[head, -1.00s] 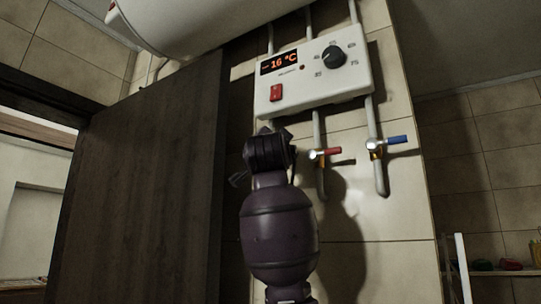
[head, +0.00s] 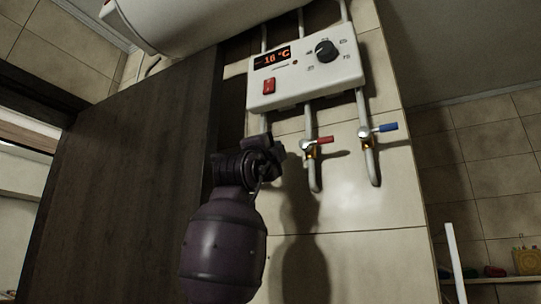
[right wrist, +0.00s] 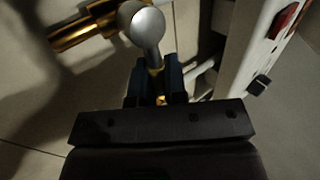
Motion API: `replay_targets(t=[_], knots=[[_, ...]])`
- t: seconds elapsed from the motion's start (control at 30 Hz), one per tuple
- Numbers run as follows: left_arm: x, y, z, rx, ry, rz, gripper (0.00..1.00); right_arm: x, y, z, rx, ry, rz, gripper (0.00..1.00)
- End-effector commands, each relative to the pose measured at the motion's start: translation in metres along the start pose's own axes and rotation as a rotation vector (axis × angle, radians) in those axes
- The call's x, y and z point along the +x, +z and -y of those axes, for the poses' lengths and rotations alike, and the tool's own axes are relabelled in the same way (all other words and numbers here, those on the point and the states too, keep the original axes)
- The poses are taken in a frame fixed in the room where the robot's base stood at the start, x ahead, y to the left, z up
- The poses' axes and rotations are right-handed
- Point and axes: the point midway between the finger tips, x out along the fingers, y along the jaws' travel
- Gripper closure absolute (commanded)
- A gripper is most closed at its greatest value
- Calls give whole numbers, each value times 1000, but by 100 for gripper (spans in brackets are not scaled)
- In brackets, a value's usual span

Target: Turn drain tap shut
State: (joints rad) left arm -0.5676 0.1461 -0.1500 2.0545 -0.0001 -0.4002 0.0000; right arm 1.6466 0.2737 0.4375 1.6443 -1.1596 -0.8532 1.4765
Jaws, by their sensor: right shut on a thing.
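In the right wrist view a tap with a rounded silver end (right wrist: 147,27) and a brass fitting (right wrist: 80,33) is at the top. My right gripper (right wrist: 155,88) is shut on this tap's narrow handle, mostly hidden between the dark fingers. In the head view my right gripper (head: 268,158) is at the lower end of the leftmost pipe (head: 263,122), left of the red-handled tap (head: 316,142); it hides the tap it holds. The blue-handled tap (head: 378,131) is further right. Both coloured handles point right. My left gripper is not in view.
A white control box (head: 335,78) with a display, red switch and black knob hangs above the taps; its side is close by in the right wrist view (right wrist: 240,50). A white tank (head: 190,20) is above. A dark door (head: 130,170) stands left. Tiled wall below the taps is clear.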

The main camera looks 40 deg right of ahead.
Motion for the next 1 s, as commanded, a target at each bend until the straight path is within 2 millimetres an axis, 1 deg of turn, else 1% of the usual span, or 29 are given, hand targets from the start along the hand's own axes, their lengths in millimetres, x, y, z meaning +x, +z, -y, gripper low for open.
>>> replay_targets(t=[0.03,0.57,0.6,0.73,1.0], knots=[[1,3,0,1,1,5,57,-2,3,-4,4,4,-3,100],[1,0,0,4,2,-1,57,-2,1,-3,28,3,-18,100],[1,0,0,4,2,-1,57,-2,1,-3,27,3,-18,82],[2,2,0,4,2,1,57,-1,1,-3,27,2,-18,63],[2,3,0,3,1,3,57,-2,0,-2,27,1,-18,63]])
